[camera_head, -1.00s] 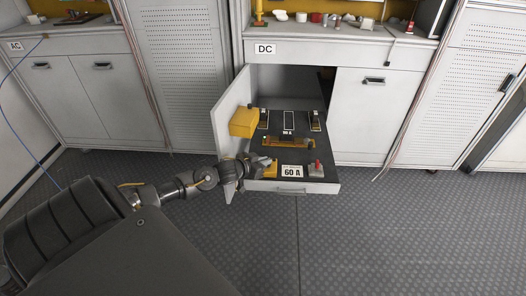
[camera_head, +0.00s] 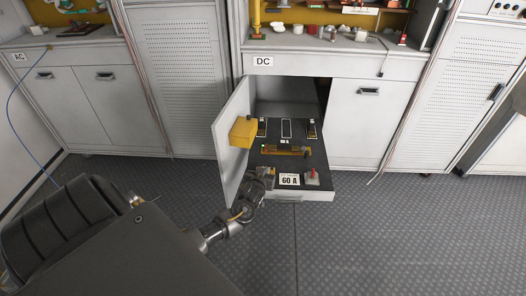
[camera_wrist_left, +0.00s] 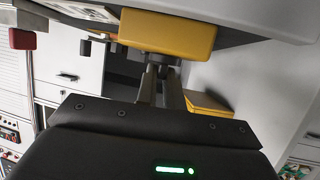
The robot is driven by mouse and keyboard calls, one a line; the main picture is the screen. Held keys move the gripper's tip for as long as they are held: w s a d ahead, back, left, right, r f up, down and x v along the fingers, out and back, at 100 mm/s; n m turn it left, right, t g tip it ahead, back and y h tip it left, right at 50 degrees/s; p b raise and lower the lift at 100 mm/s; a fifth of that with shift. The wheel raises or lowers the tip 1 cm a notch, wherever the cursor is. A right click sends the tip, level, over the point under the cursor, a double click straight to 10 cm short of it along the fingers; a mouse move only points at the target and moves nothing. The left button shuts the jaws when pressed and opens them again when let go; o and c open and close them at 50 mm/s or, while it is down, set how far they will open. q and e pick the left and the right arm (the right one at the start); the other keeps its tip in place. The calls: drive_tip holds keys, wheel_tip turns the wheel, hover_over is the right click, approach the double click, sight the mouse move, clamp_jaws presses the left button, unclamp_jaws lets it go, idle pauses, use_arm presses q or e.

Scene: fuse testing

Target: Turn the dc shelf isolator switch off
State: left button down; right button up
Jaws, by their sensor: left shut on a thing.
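The DC shelf (camera_head: 318,194) is pulled out from the cabinet under the DC label. The isolator switch (camera_wrist_left: 170,30) appears to be the yellow block with a small dark knob at the shelf's front left; it fills the top of the left wrist view. My left gripper (camera_head: 262,173) is at this block, left of the 60 A label, and hides most of it in the head view. In the left wrist view its fingers (camera_wrist_left: 161,77) are shut on the dark knob. The knob's exact angle cannot be told. My right gripper is not in view.
A red switch on a grey base (camera_head: 312,177) stands at the shelf's front right. A yellow box (camera_head: 243,132) is by the open cabinet door (camera_head: 228,165), close to my left gripper. A fuse holder (camera_head: 287,150) lies mid-shelf beside a small green light. The floor in front is clear.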

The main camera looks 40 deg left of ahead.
use_arm(q)
drive_tip(key=shift+w+n+g+y+p, duration=0.1)
drive_tip(key=shift+n+g+y+p, duration=0.3)
drive_tip(key=shift+n+g+y, duration=0.5)
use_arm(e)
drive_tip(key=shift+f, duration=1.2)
use_arm(q)
drive_tip(key=shift+t+y, duration=0.3)
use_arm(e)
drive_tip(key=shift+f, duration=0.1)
use_arm(q)
drive_tip(key=c, duration=1.5)
unclamp_jaws()
drive_tip(key=shift+d, duration=0.1)
